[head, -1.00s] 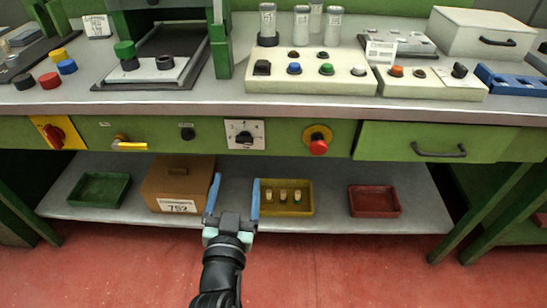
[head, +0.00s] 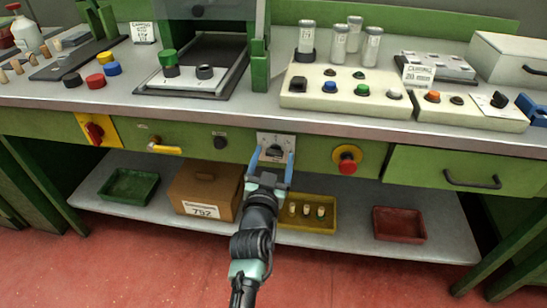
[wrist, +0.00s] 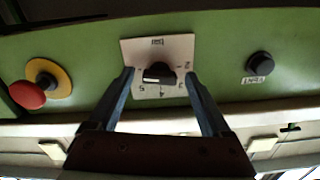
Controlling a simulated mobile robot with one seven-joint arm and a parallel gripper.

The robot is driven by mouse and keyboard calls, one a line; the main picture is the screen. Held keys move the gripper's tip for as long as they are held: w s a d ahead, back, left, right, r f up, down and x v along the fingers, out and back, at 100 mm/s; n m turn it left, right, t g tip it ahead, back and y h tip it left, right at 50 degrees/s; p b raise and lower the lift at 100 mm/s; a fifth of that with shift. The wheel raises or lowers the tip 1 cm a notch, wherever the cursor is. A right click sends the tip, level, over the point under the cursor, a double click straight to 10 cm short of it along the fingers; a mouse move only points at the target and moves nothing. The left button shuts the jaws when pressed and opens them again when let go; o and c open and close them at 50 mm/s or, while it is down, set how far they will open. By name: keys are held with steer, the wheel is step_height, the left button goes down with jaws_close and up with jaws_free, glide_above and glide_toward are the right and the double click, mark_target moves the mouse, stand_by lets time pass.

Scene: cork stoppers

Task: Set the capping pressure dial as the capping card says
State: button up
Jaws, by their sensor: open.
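The pressure dial is a black knob (wrist: 158,72) on a white numbered plate (wrist: 133,48) on the green front panel; the plate also shows in the head view (head: 263,138). A pale mark shows on the knob, but I cannot tell which number it points at. My gripper (head: 273,154) is in front of the dial, its two blue fingers apart. In the wrist view, my gripper (wrist: 159,76) has one finger on either side of the knob, with gaps; it holds nothing. A white card (head: 418,75) stands on the right control box and another (head: 143,33) at the back left; their small text is unclear.
A red knob on a yellow round plate (head: 347,160) is right of the dial, and a black button (head: 220,143) is left. Further left are a yellow lever (head: 165,149) and a red switch (head: 95,131). A shelf with trays and a box (head: 205,188) is below.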

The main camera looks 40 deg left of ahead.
steer(key=shift+w+a, duration=0.1)
steer(key=shift+w, duration=0.05)
jaws_close()
stand_by(0.4)
